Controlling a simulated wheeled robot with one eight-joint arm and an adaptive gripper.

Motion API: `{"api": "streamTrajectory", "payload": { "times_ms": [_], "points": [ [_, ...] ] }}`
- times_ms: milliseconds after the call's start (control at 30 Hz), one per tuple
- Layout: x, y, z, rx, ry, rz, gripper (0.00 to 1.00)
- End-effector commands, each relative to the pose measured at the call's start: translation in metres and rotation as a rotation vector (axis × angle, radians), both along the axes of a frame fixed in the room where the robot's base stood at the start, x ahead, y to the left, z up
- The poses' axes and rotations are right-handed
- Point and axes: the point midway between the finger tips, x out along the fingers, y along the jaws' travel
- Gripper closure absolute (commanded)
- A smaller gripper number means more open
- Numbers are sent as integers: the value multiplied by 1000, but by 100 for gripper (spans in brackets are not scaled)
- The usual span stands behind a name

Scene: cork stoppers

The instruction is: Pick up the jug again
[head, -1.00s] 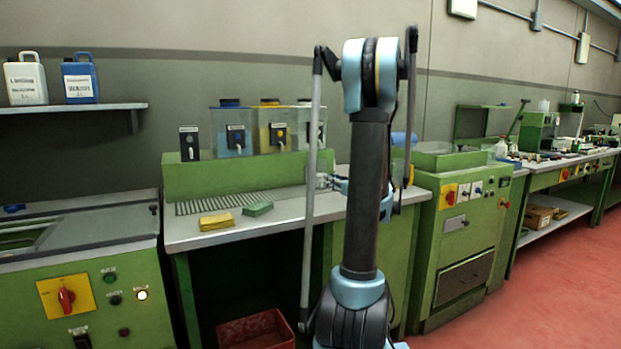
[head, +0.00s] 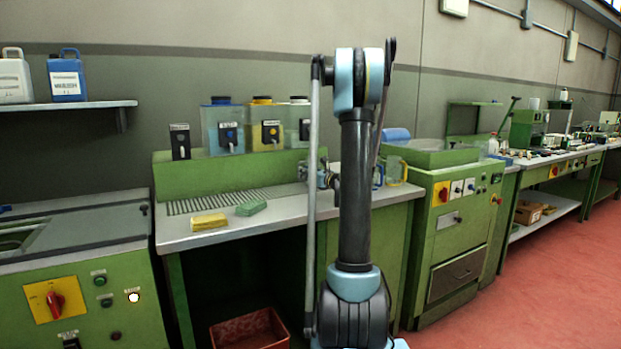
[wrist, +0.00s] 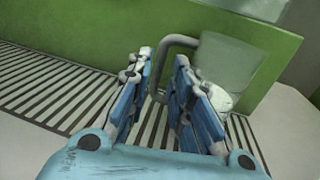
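In the wrist view, a clear, pale jug (wrist: 226,72) with a grey handle (wrist: 168,42) stands by the green back panel, its base on the slatted grate. My gripper (wrist: 163,62) is open, with its two blue-padded fingers on either side of the lower part of the handle. I cannot tell whether either finger touches it. The lower part of the handle is partly hidden between the fingers. In the head view my gripper (head: 318,177) is at the right end of the grate, partly behind my arm, and the jug there is hard to make out.
A jug with a yellow handle (head: 396,171) stands on the right of the bench, with a blue handle (head: 377,176) beside it. A yellow block (head: 209,225) and a green block (head: 251,208) lie at the bench front. Tanks (head: 222,128) stand behind the green panel.

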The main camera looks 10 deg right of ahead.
Motion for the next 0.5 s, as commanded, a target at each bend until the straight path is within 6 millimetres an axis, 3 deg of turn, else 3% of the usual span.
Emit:
{"api": "streamTrajectory", "payload": {
  "times_ms": [500],
  "points": [
    [44, 25, 1, 0, 0, 0, 80]
  ]
}}
